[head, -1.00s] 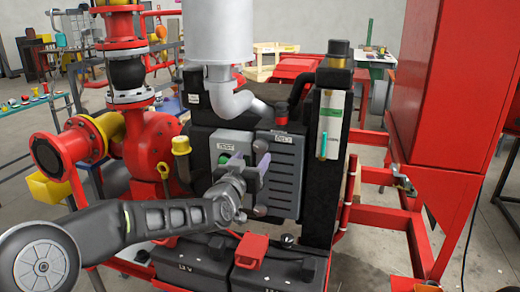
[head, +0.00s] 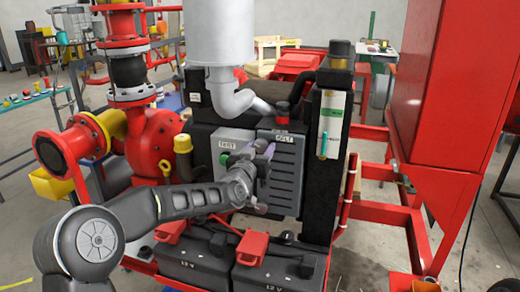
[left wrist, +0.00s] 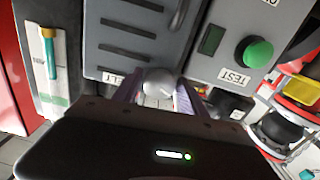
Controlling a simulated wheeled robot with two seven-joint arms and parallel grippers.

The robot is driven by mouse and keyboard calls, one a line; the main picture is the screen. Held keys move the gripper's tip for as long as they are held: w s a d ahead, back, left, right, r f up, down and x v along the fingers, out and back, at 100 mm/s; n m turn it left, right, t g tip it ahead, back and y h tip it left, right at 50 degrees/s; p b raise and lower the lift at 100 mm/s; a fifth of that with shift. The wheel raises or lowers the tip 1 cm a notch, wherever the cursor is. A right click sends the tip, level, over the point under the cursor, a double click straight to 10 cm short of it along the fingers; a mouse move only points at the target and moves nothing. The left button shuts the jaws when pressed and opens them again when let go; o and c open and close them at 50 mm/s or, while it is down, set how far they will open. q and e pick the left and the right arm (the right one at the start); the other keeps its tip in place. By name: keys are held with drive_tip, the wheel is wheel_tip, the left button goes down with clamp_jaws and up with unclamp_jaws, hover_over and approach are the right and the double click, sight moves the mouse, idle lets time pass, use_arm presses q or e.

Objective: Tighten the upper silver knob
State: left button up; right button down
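The upper silver knob (left wrist: 158,84) shows in the left wrist view as a rounded grey head beside the BELT label, on the edge of the grey slotted cover (left wrist: 125,35). My left gripper (left wrist: 158,95) has one purple-tinted finger on each side of it, with the fingers apart and no clear grip on the knob. In the head view the left gripper (head: 258,152) is in front of the cover's upper left part and mostly hides this knob. The lower silver knob (head: 261,208) partly shows below the gripper. My right gripper is not in view.
A grey TEST box with a green button (head: 224,158) sits just left of the cover. A yellow-capped pipe (head: 182,146) stands further left. Black batteries with red clamps (head: 252,244) lie below. A red cabinet (head: 445,80) stands at the right.

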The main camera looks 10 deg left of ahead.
use_arm(q)
clamp_jaws()
idle(0.3)
